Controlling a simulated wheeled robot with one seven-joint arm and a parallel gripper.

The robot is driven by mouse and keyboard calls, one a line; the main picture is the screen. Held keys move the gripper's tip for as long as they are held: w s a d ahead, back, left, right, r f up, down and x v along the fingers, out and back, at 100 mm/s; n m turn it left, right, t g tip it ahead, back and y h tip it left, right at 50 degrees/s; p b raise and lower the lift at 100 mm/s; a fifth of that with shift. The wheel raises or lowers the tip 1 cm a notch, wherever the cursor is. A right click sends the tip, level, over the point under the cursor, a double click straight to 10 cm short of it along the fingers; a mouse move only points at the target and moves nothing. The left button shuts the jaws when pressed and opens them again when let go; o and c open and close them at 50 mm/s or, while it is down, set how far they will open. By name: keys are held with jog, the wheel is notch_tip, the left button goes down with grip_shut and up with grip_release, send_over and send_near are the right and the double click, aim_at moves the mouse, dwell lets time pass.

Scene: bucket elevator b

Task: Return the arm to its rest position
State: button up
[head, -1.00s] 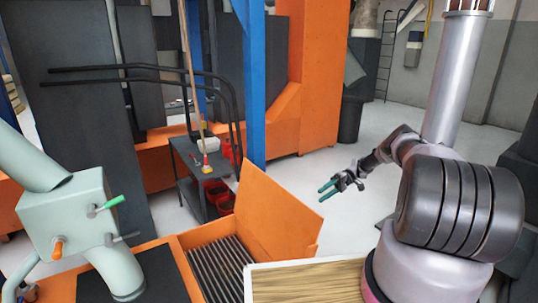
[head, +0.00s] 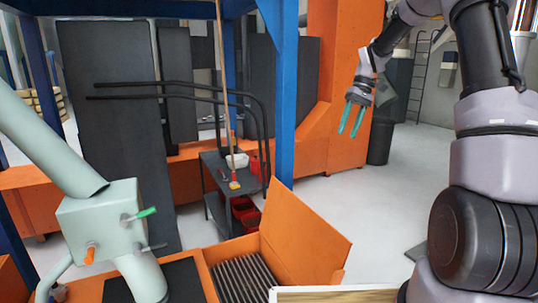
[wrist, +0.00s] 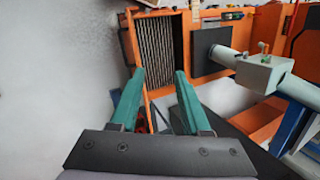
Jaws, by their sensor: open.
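My gripper (head: 351,119) hangs at the upper right in the head view, its two teal fingers pointing down, apart and empty. It is in the air, clear of everything around it. My arm bends above it at the right edge of the view. In the wrist view my gripper (wrist: 157,84) shows with its fingers spread and nothing between them. Beyond the fingers is the orange bin with the dark grate (wrist: 160,47).
A pale green pipe unit (head: 105,222) with a green-handled lever stands at left. The orange hopper's raised panel (head: 305,235) and a blue post (head: 284,95) stand near the middle. A dark cart (head: 213,180) holds small items. Grey floor (head: 360,205) is open at right.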

jog(key=s+a+r+m+t+h, duration=0.15)
jog(key=s+r+m+t, duration=0.3)
jog(key=s+r, duration=0.9)
jog(key=s+d+m+t, duration=0.1)
jog(key=s+t, duration=0.4)
jog(key=s, duration=0.9)
jog(key=shift+f+m+t, duration=0.35)
jog(key=shift+f+m, duration=0.05)
jog(key=shift+m, duration=0.45)
